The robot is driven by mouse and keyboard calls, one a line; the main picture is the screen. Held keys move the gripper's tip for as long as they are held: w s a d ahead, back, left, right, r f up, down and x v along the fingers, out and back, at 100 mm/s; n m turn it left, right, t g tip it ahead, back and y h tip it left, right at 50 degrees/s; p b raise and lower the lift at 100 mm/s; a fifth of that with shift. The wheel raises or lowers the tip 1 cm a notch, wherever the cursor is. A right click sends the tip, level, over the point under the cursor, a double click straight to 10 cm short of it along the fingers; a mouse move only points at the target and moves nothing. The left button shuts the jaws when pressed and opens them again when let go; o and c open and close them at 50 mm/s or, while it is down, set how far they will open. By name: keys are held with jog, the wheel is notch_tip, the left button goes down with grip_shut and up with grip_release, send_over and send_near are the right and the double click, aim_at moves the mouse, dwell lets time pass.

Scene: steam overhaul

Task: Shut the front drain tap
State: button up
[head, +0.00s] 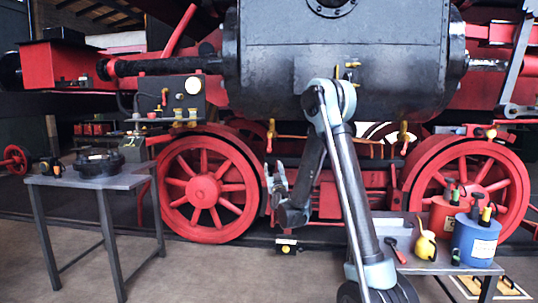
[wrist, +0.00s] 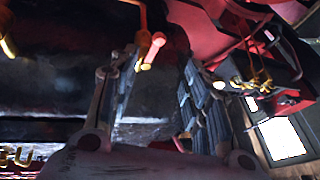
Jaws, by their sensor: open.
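Two brass drain taps hang under the dark cylinder in the head view, one at the left end (head: 271,131) and one at the right end (head: 404,133). I cannot tell from the picture which is the front one. My gripper (head: 276,169) is just below the left tap, pointing up, with a gap between them. In the wrist view my gripper (wrist: 165,68) is open, its fingers apart and empty. A brass pipe with a pinkish-red lever (wrist: 152,48) shows beyond the fingertips, nearer the left finger. It appears to be the tap above my gripper.
Red wheels (head: 203,191) stand behind my arm. A grey table (head: 130,182) with a dark round part (head: 99,164) is at left. A low bench (head: 425,265) at right carries a yellow oil can (head: 425,243), a red can (head: 446,214) and a blue can (head: 475,240). Floor between them is mostly clear.

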aim_at(269, 150)
jog(key=shift+t, duration=0.3)
jog(key=x, duration=1.7)
jog(key=shift+w+f, duration=0.3)
jog(key=shift+w, duration=0.05)
grip_shut()
